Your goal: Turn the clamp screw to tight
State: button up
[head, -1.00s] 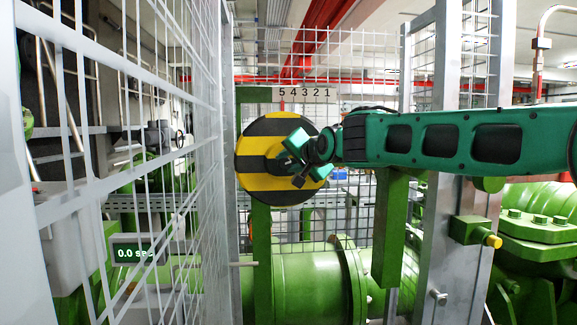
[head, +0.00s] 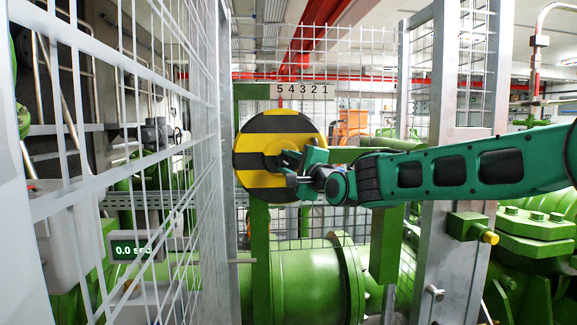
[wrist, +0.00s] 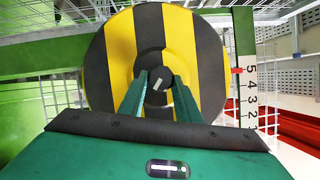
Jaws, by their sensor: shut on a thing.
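The clamp screw's head is a round disc with yellow and black stripes (head: 250,142), mounted upright on a green post (head: 262,235). It also fills the upper middle of the wrist view (wrist: 181,35). My gripper (head: 290,162) reaches in from the right at the disc's face. In the wrist view its two green fingers (wrist: 158,95) are shut on the dark hub (wrist: 158,76) at the disc's middle. A small pale mark shows on the hub. A scale plate (head: 303,91) reading 5 4 3 2 1 is above the disc, with a small red mark below the 5.
A white mesh fence (head: 200,190) stands close on the left, and more mesh is behind the disc. A metal post (head: 455,90) and a green block with a yellow tip (head: 470,228) are at the right. A green pipe (head: 310,290) lies below. A display (head: 135,248) reads 0.0.

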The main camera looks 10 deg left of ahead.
jog(key=shift+a+f+m+t+h, duration=0.2)
jog(key=shift+m+t, duration=0.35)
jog(key=shift+m, duration=0.9)
jog(key=shift+d+f+m+t+h, duration=0.2)
jog(key=shift+m+t, duration=0.4)
jog(key=shift+m, duration=0.8)
jog(key=shift+a+f+m+t+h, duration=0.1)
jog(key=shift+a+f+m+t, duration=0.3)
jog(key=shift+m, duration=1.05)
jog(key=shift+d+t, duration=0.2)
jog(key=shift+t, duration=0.05)
jog(key=o, duration=1.1)
jog(key=shift+c, duration=0.2)
jog(key=shift+r, duration=0.25)
jog(key=shift+s, duration=0.15)
